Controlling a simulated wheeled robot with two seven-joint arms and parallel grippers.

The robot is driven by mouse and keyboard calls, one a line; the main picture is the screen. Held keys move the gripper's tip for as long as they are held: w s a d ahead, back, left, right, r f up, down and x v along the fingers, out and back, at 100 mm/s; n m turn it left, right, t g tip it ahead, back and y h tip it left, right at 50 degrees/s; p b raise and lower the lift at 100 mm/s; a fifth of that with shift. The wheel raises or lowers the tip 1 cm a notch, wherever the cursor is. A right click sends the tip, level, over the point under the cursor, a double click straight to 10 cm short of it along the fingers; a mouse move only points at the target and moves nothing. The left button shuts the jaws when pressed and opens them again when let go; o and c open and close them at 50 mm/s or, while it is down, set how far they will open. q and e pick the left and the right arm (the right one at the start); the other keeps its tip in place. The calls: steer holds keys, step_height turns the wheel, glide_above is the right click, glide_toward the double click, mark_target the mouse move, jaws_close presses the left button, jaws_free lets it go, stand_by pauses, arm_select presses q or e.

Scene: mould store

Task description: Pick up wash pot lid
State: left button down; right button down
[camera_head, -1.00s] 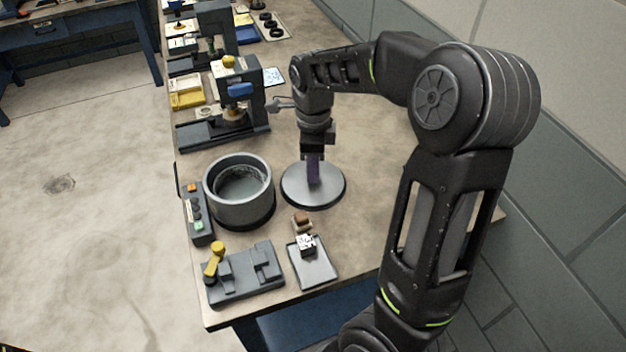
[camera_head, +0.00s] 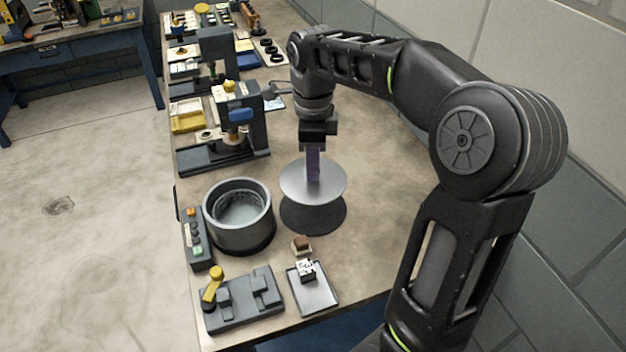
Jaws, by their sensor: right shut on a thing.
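My right gripper (camera_head: 313,150) is shut on the handle from above. The lid is level and hangs above the bench, with a dark round shadow or base (camera_head: 313,215) below it. The open grey wash pot (camera_head: 238,238) stands just left of the lid, with its inside visible. My left gripper is not in view.
A control box (camera_head: 195,240) with buttons stands left of the pot. A fixture with a yellow knob (camera_head: 243,300) and a small tray (camera_head: 314,292) are at the front. A press-like machine (camera_head: 225,130) stands behind. The bench (camera_head: 375,200) is clear to the right.

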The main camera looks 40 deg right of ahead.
steer(key=shift+r, duration=0.75)
